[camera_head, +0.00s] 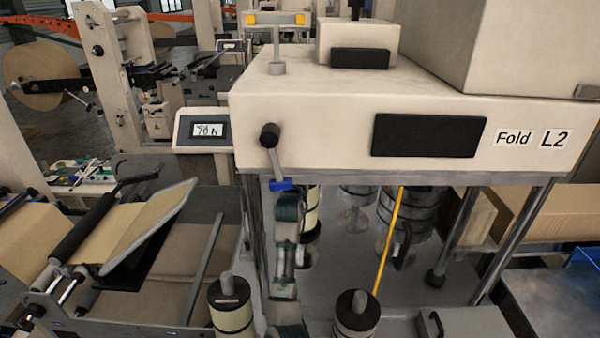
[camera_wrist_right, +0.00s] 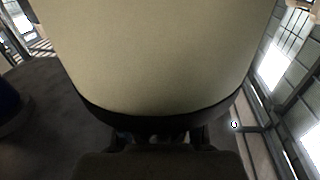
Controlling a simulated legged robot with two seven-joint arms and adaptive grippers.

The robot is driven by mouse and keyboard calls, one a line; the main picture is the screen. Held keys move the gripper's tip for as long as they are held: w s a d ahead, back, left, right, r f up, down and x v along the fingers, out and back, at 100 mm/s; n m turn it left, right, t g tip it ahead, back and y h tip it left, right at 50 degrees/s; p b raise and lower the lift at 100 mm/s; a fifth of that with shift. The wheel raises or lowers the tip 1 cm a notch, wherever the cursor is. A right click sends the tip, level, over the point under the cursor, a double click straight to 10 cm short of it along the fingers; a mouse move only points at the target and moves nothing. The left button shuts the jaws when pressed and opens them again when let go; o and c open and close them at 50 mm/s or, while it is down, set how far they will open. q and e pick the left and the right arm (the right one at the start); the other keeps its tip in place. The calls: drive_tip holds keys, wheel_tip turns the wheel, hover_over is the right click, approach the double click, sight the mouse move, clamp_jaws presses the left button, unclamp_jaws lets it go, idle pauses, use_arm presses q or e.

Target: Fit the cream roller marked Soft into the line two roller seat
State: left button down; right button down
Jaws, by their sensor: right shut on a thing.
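A large cream roller (camera_wrist_right: 165,60) with a dark band at its lower end fills most of the right wrist view. My right gripper (camera_wrist_right: 158,138) is shut on it at the dark end. No Soft marking shows on the side that I see. In the head view the line two machine (camera_head: 330,120) carries the label Fold L2. Two upright rollers with dark caps stand low in front of it: a cream one (camera_head: 232,312) and a paler one (camera_head: 356,318). I cannot tell which part is the roller seat. My left gripper is not in view.
Several rollers hang or stand in shadow under the machine, near a yellow rod (camera_head: 390,240). Metal posts (camera_head: 515,240) flank this space. A display (camera_head: 207,130) reads 70 N. A folding unit with a tilted board (camera_head: 150,225) stands at left, and a blue item (camera_head: 580,275) at far right.

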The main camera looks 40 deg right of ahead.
drive_tip(key=shift+s+d+f, duration=0.1)
drive_tip(key=shift+d+f, duration=0.3)
drive_tip(key=shift+f, duration=0.05)
drive_tip(key=shift+s+f, duration=0.1)
drive_tip(key=shift+f, duration=0.05)
drive_tip(key=shift+a, duration=0.25)
drive_tip(key=c, duration=1.1)
unclamp_jaws()
drive_tip(key=shift+a+f, duration=0.1)
drive_tip(key=shift+f, duration=0.1)
drive_tip(key=o, duration=0.3)
drive_tip(key=shift+a, duration=0.1)
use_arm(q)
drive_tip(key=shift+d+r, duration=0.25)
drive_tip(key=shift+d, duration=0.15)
use_arm(e)
drive_tip(key=shift+r, duration=0.15)
